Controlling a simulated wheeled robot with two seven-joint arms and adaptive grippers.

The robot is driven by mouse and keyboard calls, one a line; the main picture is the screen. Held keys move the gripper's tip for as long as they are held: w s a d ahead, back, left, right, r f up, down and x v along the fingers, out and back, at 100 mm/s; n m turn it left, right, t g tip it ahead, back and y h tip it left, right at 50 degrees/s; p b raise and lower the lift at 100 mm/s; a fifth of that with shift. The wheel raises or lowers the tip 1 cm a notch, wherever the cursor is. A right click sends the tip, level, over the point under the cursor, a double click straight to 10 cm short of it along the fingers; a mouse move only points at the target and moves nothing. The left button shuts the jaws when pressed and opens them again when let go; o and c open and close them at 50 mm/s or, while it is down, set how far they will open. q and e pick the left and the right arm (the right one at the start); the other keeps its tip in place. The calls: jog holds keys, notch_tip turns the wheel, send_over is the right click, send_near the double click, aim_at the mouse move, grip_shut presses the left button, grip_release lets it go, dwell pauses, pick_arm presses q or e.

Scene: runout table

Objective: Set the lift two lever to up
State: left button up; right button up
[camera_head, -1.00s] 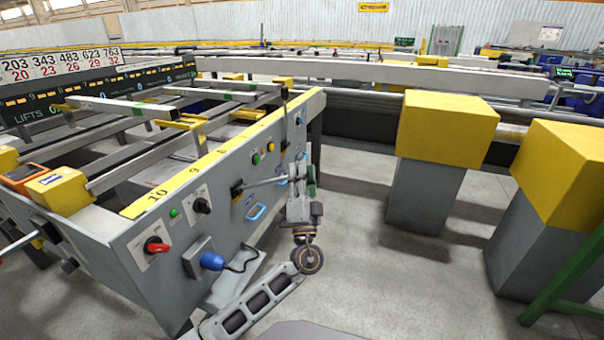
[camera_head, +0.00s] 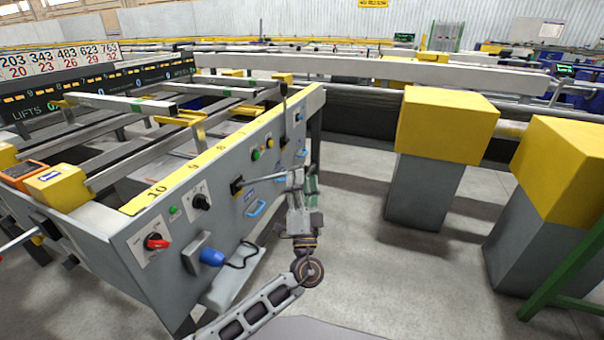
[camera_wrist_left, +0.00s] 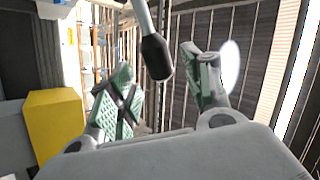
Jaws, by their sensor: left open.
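A lever (camera_head: 262,180) with a black base sticks out from the grey panel's face toward my left gripper. The panel labels are too small to read, so I cannot tell which lift it belongs to. My left gripper (camera_head: 300,178) is open beside the lever's outer end. In the left wrist view a metal rod with a black knob (camera_wrist_left: 155,57) hangs between the two spread green-padded fingers (camera_wrist_left: 163,90), with clear gaps on both sides. A second lever (camera_head: 284,95) with a dark handle stands upright farther along the panel. My right gripper is not in view.
Yellow-topped posts (camera_head: 447,127) stand to the right. The floor between (camera_head: 380,270) is clear.

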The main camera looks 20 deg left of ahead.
pick_arm(q)
jog(key=v, duration=0.8)
jog(key=shift+s+f, duration=0.1)
jog(key=shift+f, duration=0.1)
dwell(0.3)
